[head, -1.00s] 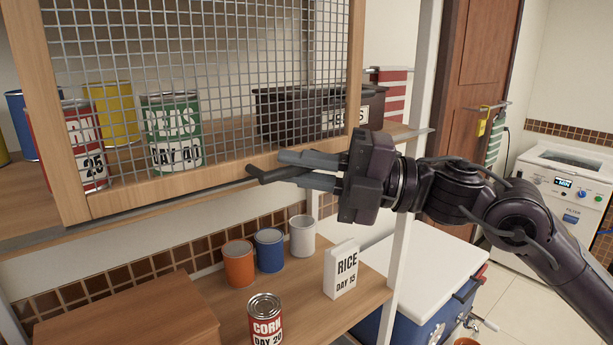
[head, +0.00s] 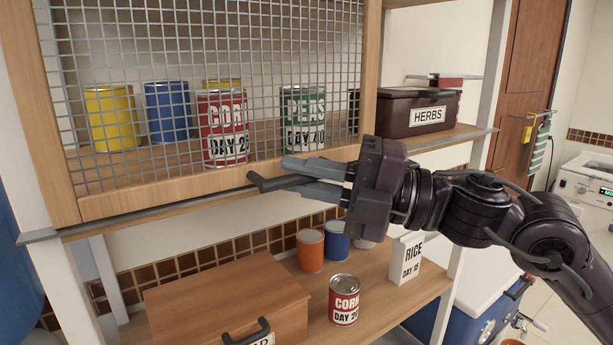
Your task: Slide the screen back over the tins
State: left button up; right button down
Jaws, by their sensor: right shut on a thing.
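The screen (head: 160,200), a wire mesh in a wooden frame, stands in front of the upper shelf. Behind its mesh are a yellow tin (head: 111,120), a blue tin (head: 169,115), a red corn tin (head: 222,135), a green peas tin (head: 303,115) and a second yellow tin, mostly hidden. My right gripper (head: 300,178) is shut on the screen's dark handle (head: 262,183) at the bottom rail, towards its right end. The fingers partly hide the handle. My left gripper is out of view.
A dark herbs box (head: 420,112) sits on the shelf right of the screen, its left end behind the frame. The lower shelf holds a wooden box (head: 225,295), a corn tin (head: 343,300), an orange tin (head: 310,251), another blue tin (head: 336,241) and a rice pack (head: 406,258).

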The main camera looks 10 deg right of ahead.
jog(key=shift+s+a+f, duration=0.1)
jog(key=shift+f, duration=0.05)
jog(key=c, duration=1.8)
grip_release()
jog(key=o, duration=0.3)
jog(key=shift+a, duration=0.2)
jog(key=shift+o, duration=0.2)
jog(key=shift+d+f+b, duration=0.1)
jog(key=shift+d+b, duration=0.3)
jog(key=shift+d, duration=0.05)
jog(key=r+b+v, duration=0.1)
jog(key=b+v, duration=0.4)
jog(key=v, duration=0.2)
jog(key=shift+f, duration=0.35)
jog(key=shift+s, duration=0.15)
